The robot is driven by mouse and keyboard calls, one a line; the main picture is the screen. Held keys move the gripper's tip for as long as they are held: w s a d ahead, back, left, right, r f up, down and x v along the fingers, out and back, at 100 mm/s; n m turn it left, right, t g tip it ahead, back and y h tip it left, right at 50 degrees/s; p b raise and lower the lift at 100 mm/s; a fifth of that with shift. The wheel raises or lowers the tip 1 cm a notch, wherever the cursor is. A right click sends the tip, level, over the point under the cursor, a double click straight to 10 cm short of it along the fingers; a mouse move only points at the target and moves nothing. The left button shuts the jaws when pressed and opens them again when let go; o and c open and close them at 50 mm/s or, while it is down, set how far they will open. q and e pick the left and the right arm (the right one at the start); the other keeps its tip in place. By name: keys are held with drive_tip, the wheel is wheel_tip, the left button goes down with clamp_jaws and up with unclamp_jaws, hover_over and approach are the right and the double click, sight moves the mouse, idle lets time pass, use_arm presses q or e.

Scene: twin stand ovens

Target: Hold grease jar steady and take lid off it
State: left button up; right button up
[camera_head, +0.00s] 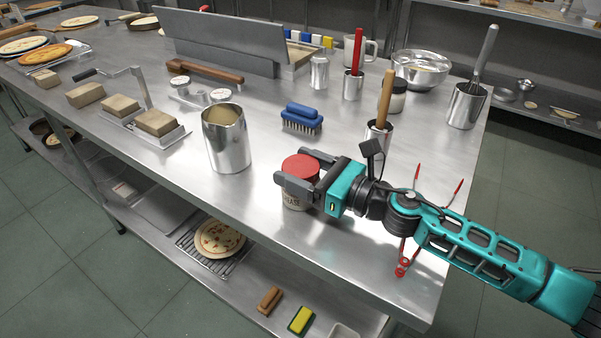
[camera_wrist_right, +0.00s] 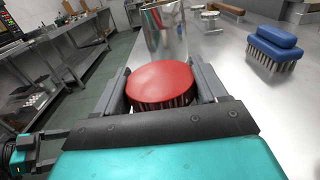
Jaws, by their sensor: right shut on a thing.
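The grease jar (camera_head: 293,201) stands upright near the front edge of the steel table, with its red lid (camera_head: 300,168) on top. Its pale label is partly visible below my right gripper. My right gripper (camera_head: 298,171) is shut around the jar at the lid's height, one finger on each side. In the right wrist view, the red lid (camera_wrist_right: 161,84) sits between the two fingers (camera_wrist_right: 160,88). How much of the grip is on the lid and how much on the jar's body is hidden.
A steel canister (camera_head: 226,140) stands left of the jar and a blue brush (camera_head: 301,118) lies behind it. A steel cup (camera_head: 378,135) with a wooden handle stands near my right wrist. Red tongs (camera_head: 402,262) lie under my right arm. Bare tabletop lies left of the jar.

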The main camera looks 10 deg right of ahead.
wheel_tip(320, 180, up, 20)
drive_tip(key=p, duration=0.6)
drive_tip(key=shift+p, duration=0.3)
drive_tip(key=o, duration=0.8)
drive_tip(key=shift+f, duration=0.1)
drive_tip(key=c, duration=1.2)
drive_tip(key=shift+m+t+h, duration=0.7)
drive_tip(key=shift+m+h, duration=0.1)
drive_tip(key=shift+h, duration=0.1)
drive_tip(key=s+a+f, duration=0.1)
drive_tip(key=f, duration=0.1)
drive_tip(key=s+a+f, duration=0.1)
drive_tip(key=s, duration=0.1)
drive_tip(key=shift+a+f, duration=0.35)
drive_tip(key=shift+a, duration=0.05)
clamp_jaws()
drive_tip(key=s+d+f+m+t+h, duration=0.2)
drive_tip(key=d+f+m+h, duration=0.1)
drive_tip(key=d+f+h, duration=0.1)
drive_tip(key=s+d+f+m+t+h, duration=0.1)
drive_tip(key=s+d+f+m+h, duration=0.2)
drive_tip(key=d+h, duration=0.4)
wheel_tip(320, 180, down, 2)
drive_tip(key=shift+s+d+m+t, duration=0.25)
drive_tip(key=shift+m+t, duration=0.15)
drive_tip(key=shift+m, duration=0.3)
